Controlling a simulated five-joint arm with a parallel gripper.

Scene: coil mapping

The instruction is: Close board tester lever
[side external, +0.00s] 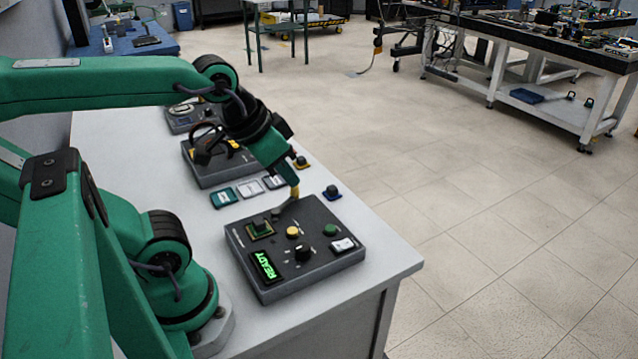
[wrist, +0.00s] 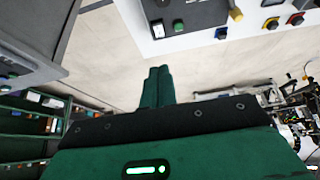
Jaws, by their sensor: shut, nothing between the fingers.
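The board tester (side external: 325,258) is a dark box on the white bench with a lit green READY display (side external: 266,266). Its lever, a grey rod with a yellow grip (side external: 294,193), stands up at a slant from the far edge. A green board (side external: 260,229) sits in its socket. My gripper (side external: 291,181) is shut and empty; in the side view its tips overlap the space just above the yellow grip. In the wrist view the shut fingers (wrist: 159,70) lie apart from the yellow grip (wrist: 236,14), which is at the upper right beside the tester (wrist: 200,14).
Behind the tester lie several flat cards (side external: 248,189) and small knobbed pieces on blue (side external: 332,193) and yellow (side external: 302,162) bases. Another dark device (side external: 205,175) stands farther back, partly hidden by my arm. The bench's near right corner (side external: 395,268) is clear.

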